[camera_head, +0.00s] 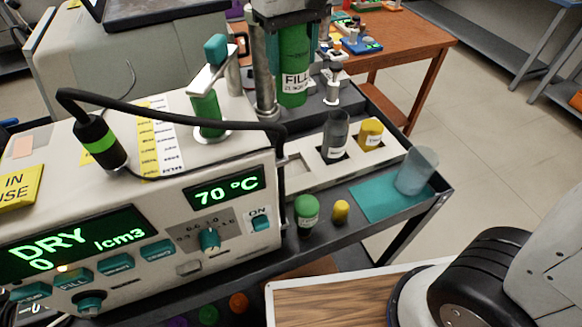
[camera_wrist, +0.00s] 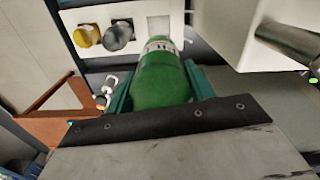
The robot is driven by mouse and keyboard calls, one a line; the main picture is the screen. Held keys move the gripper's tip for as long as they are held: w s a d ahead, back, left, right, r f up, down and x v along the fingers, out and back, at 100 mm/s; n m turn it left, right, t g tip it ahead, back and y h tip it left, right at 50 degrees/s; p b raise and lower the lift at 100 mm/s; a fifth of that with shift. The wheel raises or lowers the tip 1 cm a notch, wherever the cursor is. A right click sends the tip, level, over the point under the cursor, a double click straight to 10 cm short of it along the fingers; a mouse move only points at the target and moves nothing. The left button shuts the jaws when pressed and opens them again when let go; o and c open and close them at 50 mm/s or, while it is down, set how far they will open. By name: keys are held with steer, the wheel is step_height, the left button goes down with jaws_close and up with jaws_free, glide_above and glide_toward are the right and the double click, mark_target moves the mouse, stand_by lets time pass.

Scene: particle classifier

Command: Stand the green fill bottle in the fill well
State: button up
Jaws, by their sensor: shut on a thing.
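The green fill bottle (camera_head: 294,72) is upright near the top of the head view, with a white FILL label. My gripper (camera_head: 293,42) is shut on it, with teal fingers on both sides. In the wrist view the bottle (camera_wrist: 160,82) sits between the fingers of my gripper (camera_wrist: 158,90). A white rack (camera_head: 375,158) on the cart has an empty square well (camera_head: 297,168) at its left end. The bottle is behind this well in the head view, apart from the rack. The well (camera_wrist: 158,27) shows just beyond the bottle in the wrist view. The well's floor is hard to see.
A grey bottle (camera_head: 336,135) and a yellow bottle (camera_head: 370,134) stand in the rack. The machine (camera_head: 150,190) stands close left of the well. A green-capped bottle (camera_head: 307,212), small yellow bottle (camera_head: 340,211) and clear cup (camera_head: 416,170) stand in front.

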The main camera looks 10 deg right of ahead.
step_height(320, 180, down, 22)
stand_by(0.7)
steer(key=shift+d+f, duration=0.1)
steer(key=o, duration=1.2)
steer(key=shift+f, duration=0.1)
